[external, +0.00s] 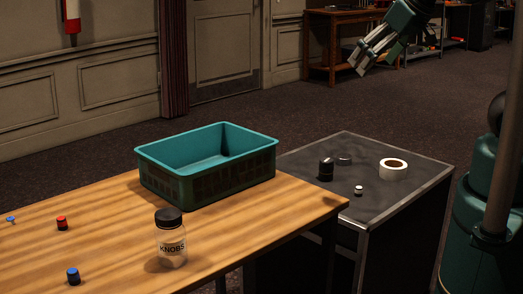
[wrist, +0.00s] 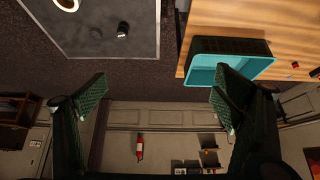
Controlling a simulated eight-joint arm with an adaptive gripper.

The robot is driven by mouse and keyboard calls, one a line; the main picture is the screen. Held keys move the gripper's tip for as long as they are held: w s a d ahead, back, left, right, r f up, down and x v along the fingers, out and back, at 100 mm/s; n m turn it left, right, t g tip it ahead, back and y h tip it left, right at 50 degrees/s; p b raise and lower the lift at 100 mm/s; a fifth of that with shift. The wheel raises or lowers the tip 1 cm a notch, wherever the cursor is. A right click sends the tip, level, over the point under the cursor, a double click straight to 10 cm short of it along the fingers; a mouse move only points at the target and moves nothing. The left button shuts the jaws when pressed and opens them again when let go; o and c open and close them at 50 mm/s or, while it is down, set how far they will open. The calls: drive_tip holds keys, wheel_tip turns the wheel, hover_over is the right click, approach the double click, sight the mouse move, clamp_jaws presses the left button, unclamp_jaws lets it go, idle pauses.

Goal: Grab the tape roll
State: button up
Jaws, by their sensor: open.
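The tape roll (external: 393,174), a white ring with a brown inside, lies flat on the dark table (external: 420,183) at the right in the external view. In the wrist view the tape roll (wrist: 69,9) is at the top left, cut off by the picture edge. My gripper (external: 359,64) is high above the floor at the top of the external view, well away from the tape roll. In the wrist view my gripper (wrist: 160,82) has its two fingers wide apart, with nothing between them.
Dark knobs (external: 326,169) and a small white-topped knob (external: 358,190) stand left of the tape roll. A teal crate (external: 205,185) and a jar marked KNOBS (external: 171,242) stand on the wooden desk (external: 110,225). The space above the dark table is clear.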

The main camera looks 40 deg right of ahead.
drive_tip(key=shift+c, duration=1.1)
drive_tip(key=shift+w+d, duration=0.1)
drive_tip(key=m+g+h+b, duration=0.5)
drive_tip(key=m+b, duration=0.5)
drive_tip(key=m, duration=0.6)
hover_over(391, 166)
drive_tip(key=shift+g+y, duration=0.3)
drive_tip(key=shift+g, duration=0.3)
drive_tip(key=f, duration=3.8)
drive_tip(key=shift+a+f, duration=0.1)
drive_tip(key=shift+a, duration=0.3)
drive_tip(key=shift+d+f, duration=0.3)
drive_tip(key=shift+f, duration=0.15)
